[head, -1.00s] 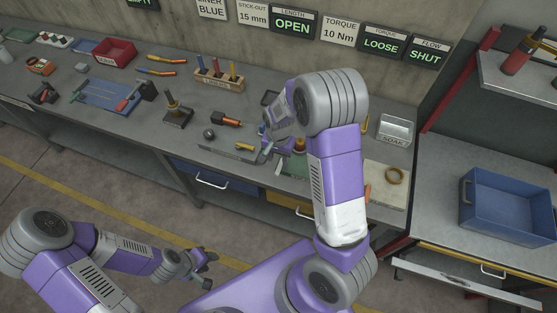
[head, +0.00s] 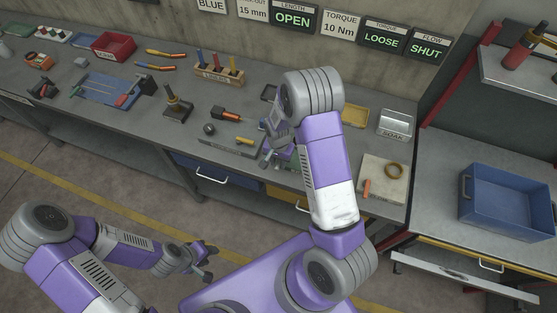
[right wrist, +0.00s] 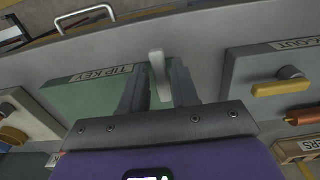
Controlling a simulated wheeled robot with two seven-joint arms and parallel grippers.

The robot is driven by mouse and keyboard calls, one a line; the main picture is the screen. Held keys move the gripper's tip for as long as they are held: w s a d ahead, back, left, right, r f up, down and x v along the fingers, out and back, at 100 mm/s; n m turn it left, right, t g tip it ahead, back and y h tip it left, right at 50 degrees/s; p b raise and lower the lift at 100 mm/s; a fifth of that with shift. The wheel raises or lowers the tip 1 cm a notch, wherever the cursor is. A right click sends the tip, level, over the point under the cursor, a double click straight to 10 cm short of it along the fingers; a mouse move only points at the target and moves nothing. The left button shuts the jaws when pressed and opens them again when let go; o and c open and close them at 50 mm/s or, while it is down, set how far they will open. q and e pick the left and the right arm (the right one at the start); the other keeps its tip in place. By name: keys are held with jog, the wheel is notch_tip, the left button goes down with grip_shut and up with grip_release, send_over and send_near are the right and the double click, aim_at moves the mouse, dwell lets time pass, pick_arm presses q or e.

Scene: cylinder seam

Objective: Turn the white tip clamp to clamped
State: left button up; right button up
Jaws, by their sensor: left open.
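In the head view my right gripper (head: 270,155) is low at the bench's front edge, partly hidden by my own arm, and the clamp cannot be made out there. My left gripper (head: 208,262) is open and empty, away from the bench at the lower left.
On the bench, a grey block (head: 232,146) with a yellow handle lies left of my right gripper. A blue bin (head: 505,200) stands further right.

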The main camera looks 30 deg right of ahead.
grip_shut()
jog(key=shift+d+n, duration=0.1)
jog(key=shift+n, duration=0.2)
jog(key=n+b, duration=0.1)
jog(key=s+d+n+b, duration=0.1)
jog(key=n, duration=0.1)
jog(key=shift+f+n, duration=0.1)
jog(key=shift+n, duration=0.2)
jog(key=n+b, duration=0.1)
jog(key=d+n, duration=0.1)
jog(key=n, duration=0.1)
jog(key=d+n+b, duration=0.1)
jog(key=n, duration=0.1)
jog(key=shift+s+b, duration=0.2)
jog(key=shift+b, duration=0.1)
jog(key=n, duration=0.2)
jog(key=d+n+b, duration=0.1)
jog(key=n, duration=0.1)
jog(key=shift+w+d+n, duration=0.15)
jog(key=shift+d+n, duration=0.05)
jog(key=shift+n, duration=0.2)
jog(key=shift+w+d+n, duration=0.2)
jog(key=shift+d+n, duration=0.1)
jog(key=shift+n, duration=0.7)
jog(key=shift+w+d+n, duration=0.15)
jog(key=shift+d+n, duration=0.15)
jog(key=shift+n, duration=0.7)
